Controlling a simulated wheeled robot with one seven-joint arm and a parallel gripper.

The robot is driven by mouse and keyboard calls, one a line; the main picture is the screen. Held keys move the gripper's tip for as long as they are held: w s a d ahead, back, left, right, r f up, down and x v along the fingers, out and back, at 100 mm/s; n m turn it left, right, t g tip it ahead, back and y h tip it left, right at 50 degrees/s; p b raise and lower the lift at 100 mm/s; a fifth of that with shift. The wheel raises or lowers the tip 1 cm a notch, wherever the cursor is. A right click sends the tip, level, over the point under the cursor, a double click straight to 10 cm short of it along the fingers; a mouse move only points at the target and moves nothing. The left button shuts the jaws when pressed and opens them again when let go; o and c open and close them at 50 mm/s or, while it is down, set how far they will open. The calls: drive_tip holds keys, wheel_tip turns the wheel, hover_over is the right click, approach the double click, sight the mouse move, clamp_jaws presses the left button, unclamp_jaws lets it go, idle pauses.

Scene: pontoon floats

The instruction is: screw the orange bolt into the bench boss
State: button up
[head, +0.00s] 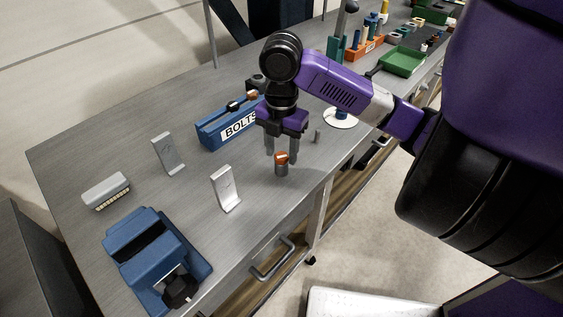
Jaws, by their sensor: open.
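The orange bolt (281,156) stands at the top of the bench boss (281,169), a short grey cylinder near the front edge of the bench. Only its orange head shows clearly, and I cannot tell how deep its shank sits. My gripper (282,155) points down over the bolt, open, with one finger to each side of the head. The fingers appear apart from the bolt, though their exact depth is hard to judge.
A blue BOLTS rack (218,133) holding bolts stands behind left. Two upright metal brackets (168,155) (226,190) and a blue vise (150,250) are to the left. A small grey peg (317,136) stands to the right. Green and orange trays lie farther back.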

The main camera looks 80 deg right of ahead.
drive_tip(key=n+b, duration=0.1)
drive_tip(key=n, duration=0.1)
drive_tip(key=n+b, duration=0.1)
drive_tip(key=n, duration=0.1)
drive_tip(key=n+b, duration=0.2)
drive_tip(key=shift+f, duration=0.35)
drive_tip(key=n, duration=0.1)
drive_tip(key=n+b, duration=0.1)
drive_tip(key=n, duration=0.1)
drive_tip(key=shift+r, duration=0.25)
drive_tip(key=shift+f+n+b, duration=0.2)
drive_tip(key=shift+n+b, duration=0.95)
drive_tip(key=shift+n, duration=0.05)
drive_tip(key=n+b, duration=0.2)
drive_tip(key=n, duration=0.3)
drive_tip(key=shift+b, duration=0.4)
drive_tip(key=n, duration=0.1)
drive_tip(key=n+b, duration=0.1)
drive_tip(key=n, duration=0.2)
drive_tip(key=shift+r+n, duration=0.25)
drive_tip(key=shift+n, duration=0.15)
drive_tip(key=shift+c, duration=0.2)
